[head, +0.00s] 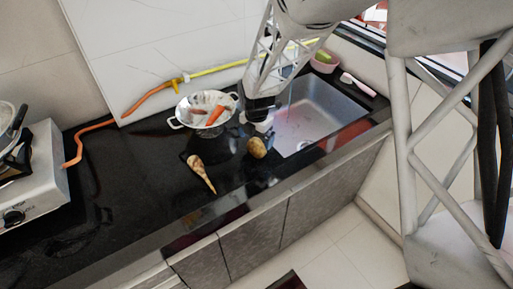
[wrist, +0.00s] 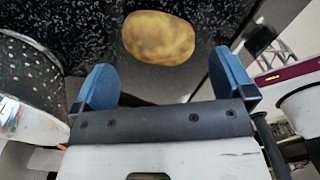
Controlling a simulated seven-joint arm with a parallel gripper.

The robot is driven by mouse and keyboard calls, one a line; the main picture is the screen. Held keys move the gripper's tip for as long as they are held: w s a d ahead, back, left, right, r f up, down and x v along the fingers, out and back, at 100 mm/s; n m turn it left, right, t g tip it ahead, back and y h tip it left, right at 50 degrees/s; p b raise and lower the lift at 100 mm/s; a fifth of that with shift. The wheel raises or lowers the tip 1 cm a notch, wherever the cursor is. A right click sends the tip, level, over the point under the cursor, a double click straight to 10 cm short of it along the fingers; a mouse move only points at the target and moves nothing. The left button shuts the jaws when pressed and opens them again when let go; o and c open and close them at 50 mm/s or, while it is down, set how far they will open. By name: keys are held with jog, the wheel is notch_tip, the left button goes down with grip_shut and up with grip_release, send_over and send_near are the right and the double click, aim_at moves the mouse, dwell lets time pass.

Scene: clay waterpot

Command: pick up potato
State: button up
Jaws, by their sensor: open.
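The potato (head: 257,148) is a brown, oval lump lying on the black counter, left of the sink. It also shows in the wrist view (wrist: 158,38), at the top middle, beyond the two blue fingertips. My gripper (wrist: 161,85) is open and empty, its fingers apart on either side of the picture's middle. The potato lies ahead of the gap between the fingers and is not touched by them. In the head view my gripper (head: 260,112) is above the counter, just behind the potato; its fingers are hard to make out there.
A white colander (head: 178,122) with carrots stands left of my gripper. A tapered root vegetable (head: 201,173) lies left of the potato. The metal sink (head: 325,112) is to the right, a pink bowl (head: 324,66) behind it. A stove (head: 40,175) stands far left. The front-left counter is clear.

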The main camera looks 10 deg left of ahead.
aim_at(257, 143)
jog(key=shift+f, duration=0.15)
jog(key=shift+w+f, duration=0.15)
jog(key=shift+f, duration=2.3)
jog(key=shift+c, duration=0.3)
jog(key=c, duration=0.7)
